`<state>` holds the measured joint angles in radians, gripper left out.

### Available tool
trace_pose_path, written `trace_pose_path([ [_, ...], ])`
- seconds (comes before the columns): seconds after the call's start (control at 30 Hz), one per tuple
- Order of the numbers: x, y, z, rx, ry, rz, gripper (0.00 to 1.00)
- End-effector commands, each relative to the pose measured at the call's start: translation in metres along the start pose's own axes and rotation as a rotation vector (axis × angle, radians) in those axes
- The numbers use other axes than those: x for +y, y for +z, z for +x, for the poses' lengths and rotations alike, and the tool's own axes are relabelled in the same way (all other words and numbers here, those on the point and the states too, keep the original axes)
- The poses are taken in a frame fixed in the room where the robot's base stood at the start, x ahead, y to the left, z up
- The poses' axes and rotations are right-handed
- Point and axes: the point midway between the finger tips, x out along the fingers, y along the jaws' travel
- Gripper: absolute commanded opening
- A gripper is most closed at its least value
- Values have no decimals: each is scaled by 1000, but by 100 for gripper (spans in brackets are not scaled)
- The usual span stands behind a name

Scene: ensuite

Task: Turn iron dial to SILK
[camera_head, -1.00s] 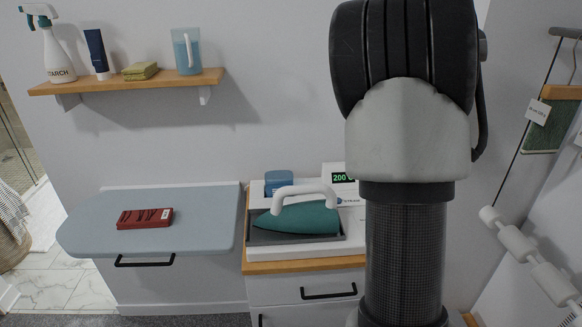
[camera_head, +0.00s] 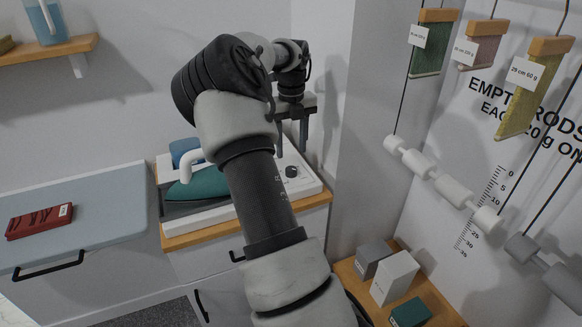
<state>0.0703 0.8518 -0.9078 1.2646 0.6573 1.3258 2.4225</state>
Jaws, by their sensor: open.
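The teal iron (camera_head: 205,184) with its white handle rests in a grey cradle on the white station (camera_head: 312,184). My arm crosses in front and hides part of the iron and station. A small dark round dial (camera_head: 291,171) sits on the right part of the station top. Its markings are too small to read. My gripper (camera_head: 291,148) points down with its two fingers apart and empty. In the picture it is just above the dial, apart from it; the exact height gap is hard to tell.
The wall corner (camera_head: 338,100) is close to the right of my gripper. A blue ironing board (camera_head: 95,215) with a red item (camera_head: 40,221) is at left. Boxes (camera_head: 395,278) stand on a low wooden shelf at right. Hanging swatches and rods are on the right wall.

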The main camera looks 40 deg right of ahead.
Motion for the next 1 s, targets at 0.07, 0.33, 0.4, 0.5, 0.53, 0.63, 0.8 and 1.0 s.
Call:
trace_pose_path([
  [0.07, 0, -1, 20, 3, 1, 0, 46],
  [0.33, 0, 0, 59, 1, 0, -2, 46],
  [0.4, 0, 0, 64, 0, 0, -2, 46],
  [0.5, 0, 0, 68, -1, 0, -2, 46],
  [0.53, 0, 0, 68, -1, 0, -2, 46],
  [0.63, 0, 0, 68, -1, 0, -2, 46],
  [0.8, 0, 0, 68, -1, 0, -2, 40],
  [1.0, 0, 0, 68, -1, 0, -2, 6],
])
